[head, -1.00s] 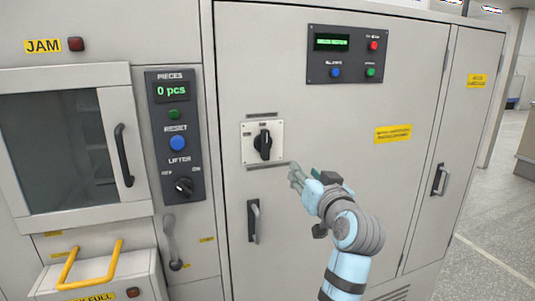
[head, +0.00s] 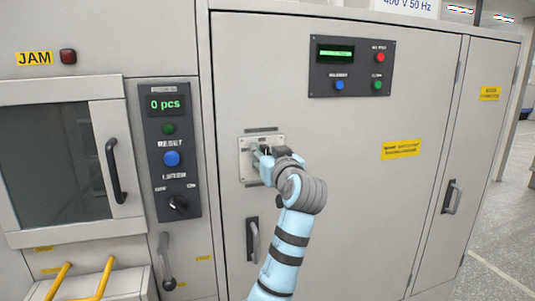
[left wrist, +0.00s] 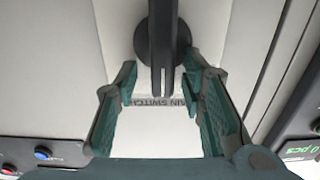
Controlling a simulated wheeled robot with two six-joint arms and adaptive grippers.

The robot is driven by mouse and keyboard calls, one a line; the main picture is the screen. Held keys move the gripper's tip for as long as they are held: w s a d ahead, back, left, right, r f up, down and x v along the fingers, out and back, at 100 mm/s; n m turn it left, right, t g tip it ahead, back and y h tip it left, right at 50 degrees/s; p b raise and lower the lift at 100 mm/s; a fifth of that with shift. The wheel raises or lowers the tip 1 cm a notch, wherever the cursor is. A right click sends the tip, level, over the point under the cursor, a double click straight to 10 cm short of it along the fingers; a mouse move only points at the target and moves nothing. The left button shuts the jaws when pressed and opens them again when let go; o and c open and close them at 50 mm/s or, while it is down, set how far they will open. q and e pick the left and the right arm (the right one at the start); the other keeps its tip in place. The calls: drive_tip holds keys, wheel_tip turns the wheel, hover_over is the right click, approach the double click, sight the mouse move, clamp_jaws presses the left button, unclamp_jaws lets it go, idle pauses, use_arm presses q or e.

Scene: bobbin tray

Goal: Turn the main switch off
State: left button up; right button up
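The main switch has a pale square plate (head: 246,170) on the grey cabinet door, below a dark label strip. Its black handle (left wrist: 160,45) stands out clearly in the left wrist view, lined up along the picture's vertical, with part of the "MAIN SWITCH" lettering behind it. My left gripper (head: 262,154) is at the switch and hides most of the handle in the head view. In the left wrist view its green fingers (left wrist: 160,75) are open, one on each side of the handle, with a gap at the left. My right gripper is in no view.
A control box (head: 170,155) with a counter reading 0 pcs, a blue button and a lifter knob is left of the switch. A door handle (head: 252,240) is just below the switch. A dark button panel (head: 350,68) is above right.

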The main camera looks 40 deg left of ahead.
use_arm(q)
drive_tip(key=shift+s+a, duration=0.15)
drive_tip(key=shift+c, duration=0.8)
clamp_jaws()
